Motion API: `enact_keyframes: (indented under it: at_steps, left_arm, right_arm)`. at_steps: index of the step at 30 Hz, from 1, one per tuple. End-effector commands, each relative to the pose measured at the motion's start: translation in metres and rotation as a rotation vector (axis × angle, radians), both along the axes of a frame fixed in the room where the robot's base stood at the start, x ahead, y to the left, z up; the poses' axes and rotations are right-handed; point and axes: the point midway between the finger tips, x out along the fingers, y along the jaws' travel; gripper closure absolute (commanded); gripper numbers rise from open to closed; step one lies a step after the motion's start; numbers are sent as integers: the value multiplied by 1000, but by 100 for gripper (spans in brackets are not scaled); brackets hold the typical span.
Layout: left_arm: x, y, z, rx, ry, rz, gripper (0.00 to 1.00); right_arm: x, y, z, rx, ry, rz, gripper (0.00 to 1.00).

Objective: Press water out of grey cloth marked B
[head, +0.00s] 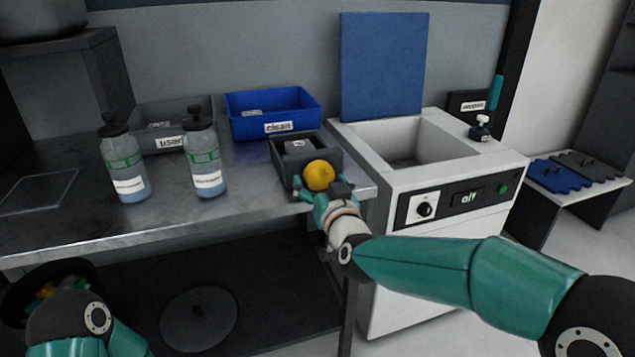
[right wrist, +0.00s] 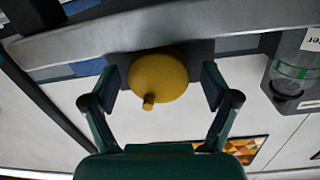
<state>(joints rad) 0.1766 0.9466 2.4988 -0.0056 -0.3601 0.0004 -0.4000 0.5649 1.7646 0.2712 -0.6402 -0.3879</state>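A folded grey cloth (head: 298,147) with a small white tag lies in the dark tray (head: 279,170) near the bench's right end. The letter on the tag is too small to read.
Behind are a grey bin (head: 177,115) marked "used" and a blue bin (head: 273,105) marked "clean".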

Motion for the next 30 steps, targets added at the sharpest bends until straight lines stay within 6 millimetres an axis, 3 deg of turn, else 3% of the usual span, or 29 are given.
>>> enact_keyframes:
  at_steps: [14,30]
  left_arm:
    - [0,0,1,0,0,0,100]
    - [0,0,1,0,0,0,100]
  right_arm:
    - [-8,-4,5,2,-8,-3,9]
    - [-101,-28,6,2,-6,-1,9]
